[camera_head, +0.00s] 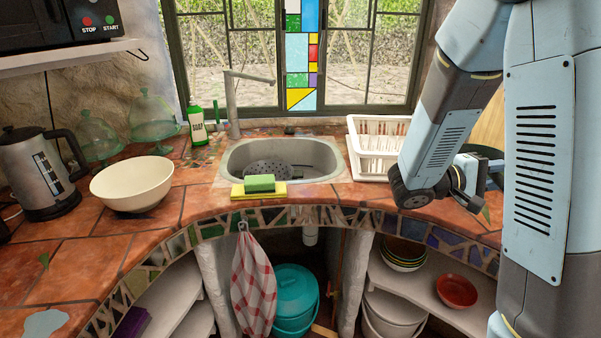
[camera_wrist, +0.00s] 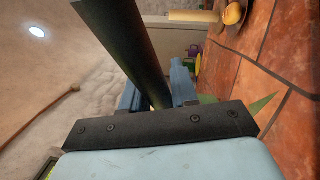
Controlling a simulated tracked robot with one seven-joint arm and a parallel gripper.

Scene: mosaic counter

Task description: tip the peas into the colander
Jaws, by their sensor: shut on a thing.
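A grey perforated colander (camera_head: 265,168) sits in the sink basin (camera_head: 318,158) in the head view. My gripper (camera_head: 472,176) is at the right of the counter, right of the white dish rack. In the wrist view my gripper's blue fingers (camera_wrist: 157,88) are shut on a long dark bar, which looks like a pan handle (camera_wrist: 125,40). A dark round rim (camera_head: 487,151) shows behind my gripper in the head view, partly hidden by my arm. I cannot see any peas in either view.
A white dish rack (camera_head: 372,165) stands between the sink and my gripper. A tall tap (camera_head: 232,105) and green bottle (camera_head: 197,125) stand behind. A cream bowl (camera_head: 130,185) and kettle (camera_head: 42,175) are left.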

